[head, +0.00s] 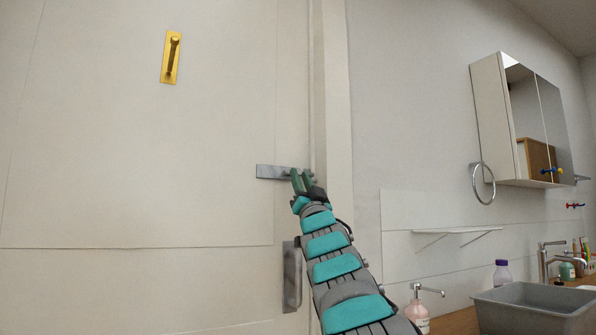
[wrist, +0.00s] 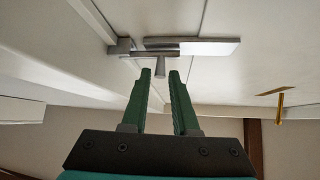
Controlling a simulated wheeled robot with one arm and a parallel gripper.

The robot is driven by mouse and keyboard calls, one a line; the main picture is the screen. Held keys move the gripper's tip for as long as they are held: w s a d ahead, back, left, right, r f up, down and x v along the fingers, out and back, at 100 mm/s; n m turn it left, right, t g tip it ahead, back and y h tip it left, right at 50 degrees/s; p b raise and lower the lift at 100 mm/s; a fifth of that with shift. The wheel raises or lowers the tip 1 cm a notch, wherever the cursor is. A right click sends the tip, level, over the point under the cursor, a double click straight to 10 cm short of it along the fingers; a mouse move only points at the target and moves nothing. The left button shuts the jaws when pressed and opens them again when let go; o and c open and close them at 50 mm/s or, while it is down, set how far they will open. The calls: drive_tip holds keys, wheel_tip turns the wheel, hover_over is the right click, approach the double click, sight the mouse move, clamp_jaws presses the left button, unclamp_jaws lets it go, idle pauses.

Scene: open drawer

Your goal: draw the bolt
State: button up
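A grey metal bolt (head: 270,171) is mounted flat on the cream door near its right edge. In the wrist view the bolt (wrist: 208,47) shows its flat plate, a bar and a small knob (wrist: 160,68) sticking out from it. My gripper (head: 301,173) is at the right part of the bolt and hides some of it in the head view. In the wrist view my gripper (wrist: 160,74) has its two green fingers apart, with the knob at the gap between the fingertips. I cannot tell whether either finger touches the knob.
The door (head: 140,150) carries a brass handle or hook (head: 172,57) high up and a grey vertical handle (head: 291,276) below the bolt. At the right are a mirror cabinet (head: 510,125), a towel ring (head: 483,184), a shelf (head: 457,230) and a sink (head: 535,311).

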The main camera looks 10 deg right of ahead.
drive_tip(key=shift+x, duration=1.55)
clamp_jaws()
idle(0.5)
